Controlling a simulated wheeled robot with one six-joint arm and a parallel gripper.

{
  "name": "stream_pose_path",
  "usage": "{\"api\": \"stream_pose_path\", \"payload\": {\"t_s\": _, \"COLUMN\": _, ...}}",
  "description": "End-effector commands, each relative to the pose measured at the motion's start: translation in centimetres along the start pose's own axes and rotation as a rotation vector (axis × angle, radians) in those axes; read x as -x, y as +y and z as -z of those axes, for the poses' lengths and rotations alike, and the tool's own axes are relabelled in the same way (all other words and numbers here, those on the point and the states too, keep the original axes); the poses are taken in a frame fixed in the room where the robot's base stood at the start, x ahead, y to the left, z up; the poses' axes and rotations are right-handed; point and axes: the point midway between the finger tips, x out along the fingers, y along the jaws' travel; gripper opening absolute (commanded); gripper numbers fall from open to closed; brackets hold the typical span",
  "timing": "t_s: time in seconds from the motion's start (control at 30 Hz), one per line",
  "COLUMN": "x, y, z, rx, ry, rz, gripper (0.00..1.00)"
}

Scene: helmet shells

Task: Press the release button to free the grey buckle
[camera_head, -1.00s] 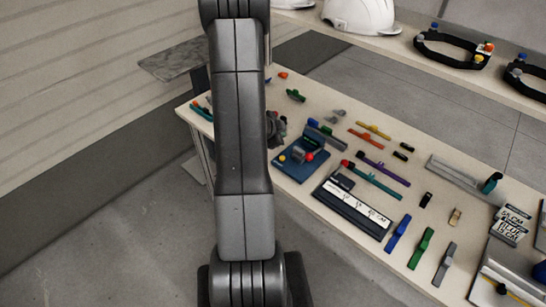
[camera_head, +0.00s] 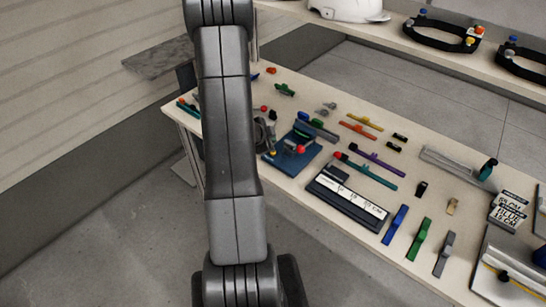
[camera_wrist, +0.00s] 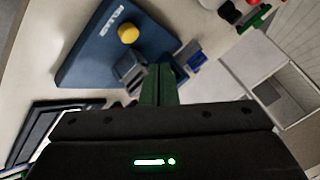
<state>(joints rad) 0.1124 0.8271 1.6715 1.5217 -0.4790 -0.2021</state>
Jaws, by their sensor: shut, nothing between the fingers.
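A blue board (camera_head: 292,160) lies on the bench and also shows in the wrist view (camera_wrist: 85,58). It carries a round yellow knob (camera_wrist: 128,33) and a small grey block (camera_wrist: 130,70) that looks like the buckle. In the head view a red knob (camera_head: 300,149) shows on or over the board; which knob is the release button I cannot tell. My gripper (camera_wrist: 162,72) is shut and empty, its dark green fingertips close beside the grey block. I cannot tell whether they touch. In the head view it is partly hidden by my arm, at the board's left side.
A label plate (camera_head: 345,202) lies right of the board. Several coloured straps and clips, including a blue one (camera_head: 395,225), are spread along the bench. A ruler-like rail (camera_head: 455,168) lies farther right. A white helmet shell (camera_head: 345,9) and dark headbands stand on the back shelf.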

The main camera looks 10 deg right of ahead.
Motion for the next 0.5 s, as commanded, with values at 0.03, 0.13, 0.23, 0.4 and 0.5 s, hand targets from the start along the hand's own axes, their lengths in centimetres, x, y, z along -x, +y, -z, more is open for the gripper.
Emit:
{"api": "stream_pose_path", "payload": {"t_s": 0.03, "x": -0.9, "y": 0.7, "z": -0.7, "rx": 0.0, "ry": 0.0, "rz": -0.001, "gripper": 0.0}}
{"api": "stream_pose_path", "payload": {"t_s": 0.13, "x": -1.6, "y": 1.2, "z": -1.2, "rx": 0.001, "ry": 0.0, "rz": 0.0, "gripper": 0.0}}
{"api": "stream_pose_path", "payload": {"t_s": 0.23, "x": -2.0, "y": 1.5, "z": -1.5, "rx": 0.0, "ry": 0.0, "rz": 0.0, "gripper": 0.0}}
{"api": "stream_pose_path", "payload": {"t_s": 0.4, "x": -2.1, "y": 1.5, "z": -1.5, "rx": 0.0, "ry": 0.0, "rz": 0.0, "gripper": 0.0}}
{"api": "stream_pose_path", "payload": {"t_s": 0.5, "x": -2.1, "y": 1.5, "z": -1.5, "rx": 0.0, "ry": 0.0, "rz": 0.0, "gripper": 0.0}}
